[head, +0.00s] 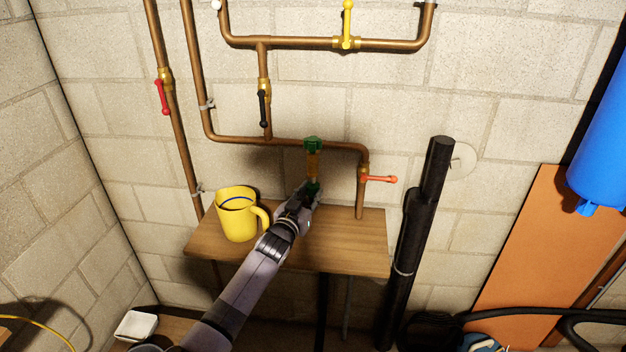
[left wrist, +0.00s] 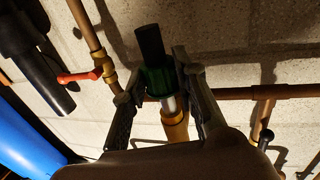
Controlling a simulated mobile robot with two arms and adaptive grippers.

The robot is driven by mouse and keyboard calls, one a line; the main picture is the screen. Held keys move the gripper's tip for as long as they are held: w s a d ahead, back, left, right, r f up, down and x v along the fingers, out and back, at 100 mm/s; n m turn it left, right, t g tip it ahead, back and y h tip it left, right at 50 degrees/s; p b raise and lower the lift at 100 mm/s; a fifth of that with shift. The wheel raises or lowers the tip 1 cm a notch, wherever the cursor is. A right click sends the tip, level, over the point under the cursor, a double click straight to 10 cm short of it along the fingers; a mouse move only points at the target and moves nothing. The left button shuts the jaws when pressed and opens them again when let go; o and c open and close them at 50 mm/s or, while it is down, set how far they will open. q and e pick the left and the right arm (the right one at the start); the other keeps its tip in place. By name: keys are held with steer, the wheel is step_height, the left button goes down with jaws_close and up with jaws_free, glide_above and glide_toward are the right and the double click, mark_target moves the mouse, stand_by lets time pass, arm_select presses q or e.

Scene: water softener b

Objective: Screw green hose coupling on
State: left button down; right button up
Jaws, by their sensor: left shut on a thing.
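The green hose coupling (left wrist: 155,80) sits between the two fingers of my left gripper (left wrist: 157,88) in the left wrist view, with a black hose end (left wrist: 150,43) coming out of it. A pale metal piece (left wrist: 168,104) shows between the coupling and a brass outlet (left wrist: 176,128), in line with them; I cannot tell whether the threads engage. In the head view my left gripper (head: 304,196) is shut on the coupling (head: 313,187), below the brass tap (head: 313,164). A green part (head: 312,143) tops that tap. My right gripper is not in view.
A yellow mug (head: 236,222) stands on the wooden shelf (head: 350,255), left of my left gripper. Copper pipes (head: 290,140) run along the wall, with a red-orange valve handle (head: 380,179) to the right. A thick black pipe (head: 408,240) stands right of the shelf.

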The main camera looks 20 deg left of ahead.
mark_target(311, 183)
arm_select(q)
steer(key=shift+r, duration=0.3)
steer(key=shift+r+p, duration=1.4)
steer(key=shift+p, duration=0.05)
steer(key=c, duration=1.2)
jaws_free()
steer(key=shift+f, duration=0.15)
steer(key=shift+c, duration=0.6)
